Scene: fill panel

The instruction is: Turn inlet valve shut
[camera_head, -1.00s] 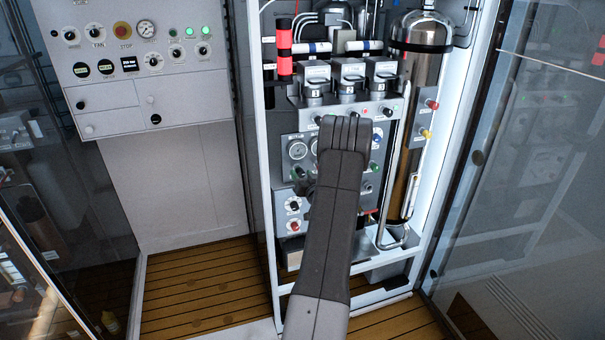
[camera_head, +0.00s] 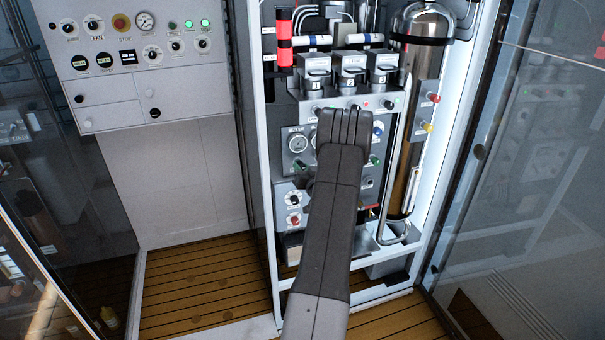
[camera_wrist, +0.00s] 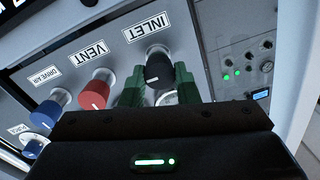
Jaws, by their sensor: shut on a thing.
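The inlet valve knob (camera_wrist: 158,66) is black and round with a white mark. In the head view my arm covers the knob and the fingers, in front of the valve panel (camera_head: 297,165). How far the knob is turned is hard to tell.
Beside the inlet knob are a red VENT knob (camera_wrist: 95,92) and a blue DRIVE AIR knob (camera_wrist: 50,108). Lit green indicators (camera_wrist: 231,73) are to the right. A metal cylinder (camera_head: 415,100) stands right of the panel, and a glass door (camera_head: 530,180) is farther right.

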